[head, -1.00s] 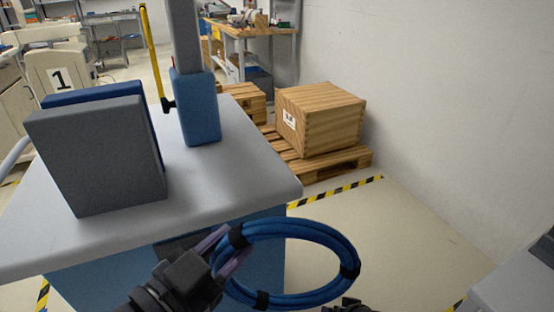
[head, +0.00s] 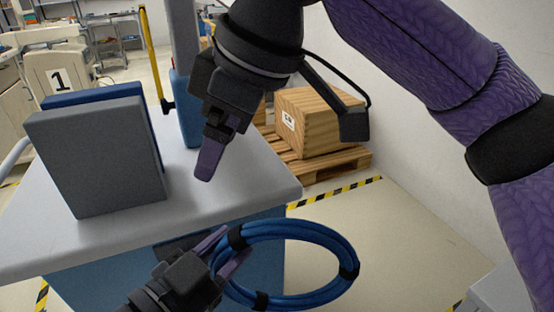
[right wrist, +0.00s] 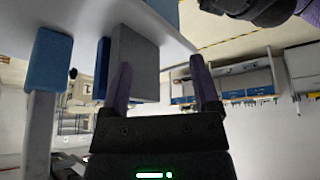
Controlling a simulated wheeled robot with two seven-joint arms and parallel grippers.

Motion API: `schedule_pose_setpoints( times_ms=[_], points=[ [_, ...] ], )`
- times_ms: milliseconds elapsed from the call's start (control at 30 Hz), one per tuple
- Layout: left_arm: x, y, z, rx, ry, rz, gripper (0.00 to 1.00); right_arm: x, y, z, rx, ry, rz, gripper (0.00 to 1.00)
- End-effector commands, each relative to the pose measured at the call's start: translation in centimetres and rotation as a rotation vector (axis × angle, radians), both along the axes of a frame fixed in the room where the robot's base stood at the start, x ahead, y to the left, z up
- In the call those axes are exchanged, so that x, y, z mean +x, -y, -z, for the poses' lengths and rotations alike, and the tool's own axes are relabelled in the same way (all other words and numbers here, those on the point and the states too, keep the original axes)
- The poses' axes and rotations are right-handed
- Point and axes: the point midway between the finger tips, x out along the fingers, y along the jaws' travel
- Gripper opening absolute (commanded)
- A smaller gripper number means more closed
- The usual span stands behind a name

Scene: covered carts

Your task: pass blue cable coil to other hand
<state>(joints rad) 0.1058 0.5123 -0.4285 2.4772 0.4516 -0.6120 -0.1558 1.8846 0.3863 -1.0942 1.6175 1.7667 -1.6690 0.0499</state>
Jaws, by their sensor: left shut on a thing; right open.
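The blue cable coil (head: 315,228) is a ring bound with black straps, in the lower middle of the head view. My left gripper (head: 231,248) is shut on the coil's left side and holds it in front of the cart. My right gripper (head: 209,165) is above the cart top in the head view, up and to the left of the coil, apart from it. In the right wrist view my right gripper (right wrist: 160,85) is open, with nothing between its purple fingers. The coil cannot be made out in the right wrist view.
The cart top (head: 235,195) carries a grey panel (head: 95,155), a blue panel behind it and a blue post (head: 186,115). A wooden crate (head: 318,120) stands on a pallet (head: 335,165) beyond.

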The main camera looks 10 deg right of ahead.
Motion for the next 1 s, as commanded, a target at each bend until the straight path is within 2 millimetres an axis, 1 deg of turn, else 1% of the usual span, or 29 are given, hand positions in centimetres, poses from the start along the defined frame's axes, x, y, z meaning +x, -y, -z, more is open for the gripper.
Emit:
schedule_pose_setpoints(
  times_ms=[33, 100, 200, 233, 267, 367, 600, 700, 833, 1000],
  points=[
    [0.0, 0.0, -0.1, -0.001, 0.001, 0.001, 0.0, -1.7, 1.2, 0.0, -0.137, 0.02, -0.035, 0.79],
    [0.0, 0.0, -0.1, -0.001, 0.001, 0.001, 0.0, -3.4, 2.9, 0.1, -0.297, 0.025, -0.064, 0.79],
    [0.0, 0.0, 0.0, -0.001, 0.001, 0.001, 0.0, -4.6, 4.5, 0.1, -0.427, 0.025, -0.079, 0.79],
    [0.0, 0.0, 0.0, -0.001, 0.001, 0.001, 0.0, -4.8, 4.7, 0.2, -0.446, 0.024, -0.08, 0.79],
    [0.0, 0.0, 0.0, -0.001, 0.001, 0.001, 0.0, -4.8, 4.9, 0.5, -0.459, 0.023, -0.081, 0.79],
    [0.0, 0.0, 0.0, -0.001, 0.001, 0.001, 0.0, -4.6, 5.1, 2.1, -0.468, 0.018, -0.083, 0.79],
    [0.0, 0.0, 0.0, -0.001, 0.001, 0.001, 0.0, -3.6, 5.2, 8.1, -0.462, 0.018, -0.081, 0.79],
    [0.0, 0.0, 0.0, -0.001, 0.001, 0.001, 0.0, -3.2, 5.2, 10.0, -0.461, 0.018, -0.082, 0.79],
    [0.0, 0.0, -0.1, -0.001, 0.001, 0.001, 0.0, -2.9, 5.3, 11.5, -0.459, 0.021, -0.079, 0.79],
    [0.0, 0.0, -0.1, -0.001, 0.001, 0.001, 0.0, -2.9, 5.3, 11.9, -0.457, 0.021, -0.08, 0.79]
  ],
)
